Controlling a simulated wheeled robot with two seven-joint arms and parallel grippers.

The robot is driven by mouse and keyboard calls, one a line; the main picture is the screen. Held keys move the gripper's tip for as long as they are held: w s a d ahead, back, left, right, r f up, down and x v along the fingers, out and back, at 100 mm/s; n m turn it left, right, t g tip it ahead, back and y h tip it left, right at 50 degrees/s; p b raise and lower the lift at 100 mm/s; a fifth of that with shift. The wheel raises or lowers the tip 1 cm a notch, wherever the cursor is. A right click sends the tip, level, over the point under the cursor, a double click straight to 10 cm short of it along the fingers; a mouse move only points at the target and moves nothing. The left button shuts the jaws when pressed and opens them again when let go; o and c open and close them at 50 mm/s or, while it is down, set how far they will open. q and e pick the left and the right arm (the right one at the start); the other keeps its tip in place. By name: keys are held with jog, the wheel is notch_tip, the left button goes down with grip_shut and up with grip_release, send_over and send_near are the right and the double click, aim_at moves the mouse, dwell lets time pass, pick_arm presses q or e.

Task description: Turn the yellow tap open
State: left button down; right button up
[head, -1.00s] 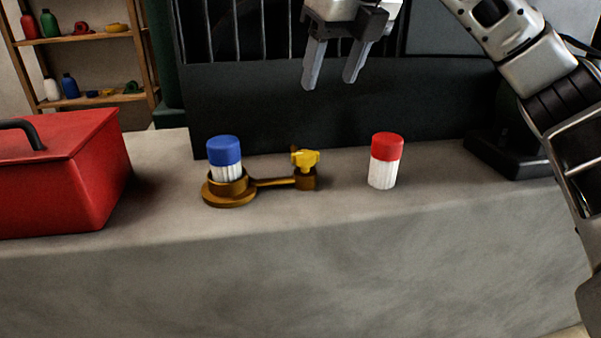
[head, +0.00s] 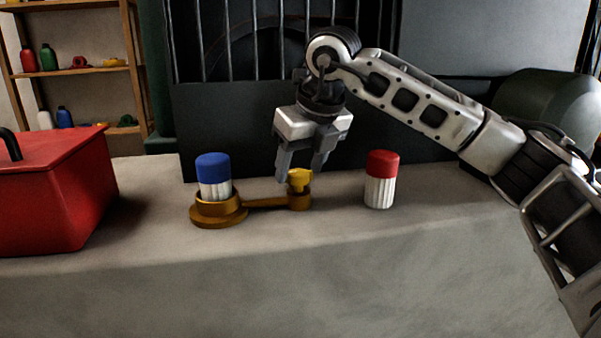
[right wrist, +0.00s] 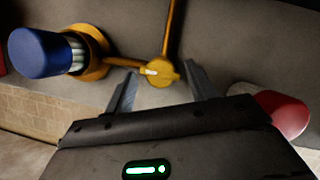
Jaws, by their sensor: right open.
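The yellow tap (head: 299,180) sits at the right end of a brass fitting (head: 262,203) on the grey stone ledge. A white bottle with a blue cap (head: 213,172) stands in the fitting's round cup at the left end. My right gripper (head: 299,178) is open, pointing down at the tap, with its fingertips close to the tap's top. In the right wrist view the tap (right wrist: 159,72) appears between the two open fingers, near their tips. I cannot tell whether the fingers touch it. My left gripper is not in view.
A white bottle with a red cap (head: 381,180) stands on the ledge (head: 330,225) to the right of the tap. A red toolbox (head: 50,195) stands at the left. A dark panel with bars (head: 225,125) rises behind the ledge. Shelves (head: 75,72) stand at the back left.

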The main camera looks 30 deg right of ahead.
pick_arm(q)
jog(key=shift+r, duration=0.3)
pick_arm(e)
jog(key=shift+w+f, duration=0.1)
jog(key=shift+f, duration=0.15)
jog(key=c, duration=1)
